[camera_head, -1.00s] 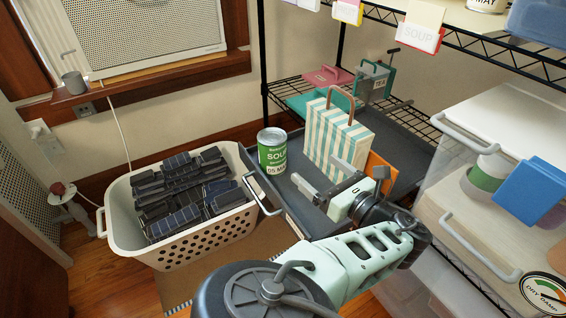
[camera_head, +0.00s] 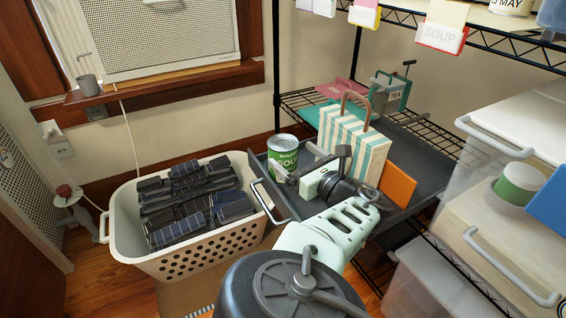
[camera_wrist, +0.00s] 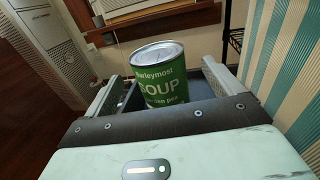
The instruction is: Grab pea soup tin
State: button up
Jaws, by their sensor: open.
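The green soup tin (camera_head: 283,158) with a silver lid stands upright at the left end of the dark grey tray (camera_head: 425,152). In the wrist view the tin (camera_wrist: 163,85) shows between my two fingers, its label reading "SOUP" with smaller text that seems to end in "pea". My gripper (camera_head: 308,165) is open and empty, low over the tray, with its fingers pointing at the tin. One finger appears on each side of it. I cannot tell whether either finger touches it. The tin's lower part is partly hidden.
A striped box bag (camera_head: 352,140) with a handle stands close to the right of my gripper, with an orange panel (camera_head: 398,186) by it. A cream laundry basket (camera_head: 200,255) holding dark panels is at left. Clear drawers (camera_head: 500,215) stand at right, and a wire shelf hangs above.

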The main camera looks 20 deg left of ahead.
aim_at(283, 147)
jog(key=b+x, duration=0.2)
jog(key=x, duration=0.3)
jog(key=shift+a+r, duration=0.1)
jog(key=shift+r, duration=0.1)
jog(key=c, duration=1.4)
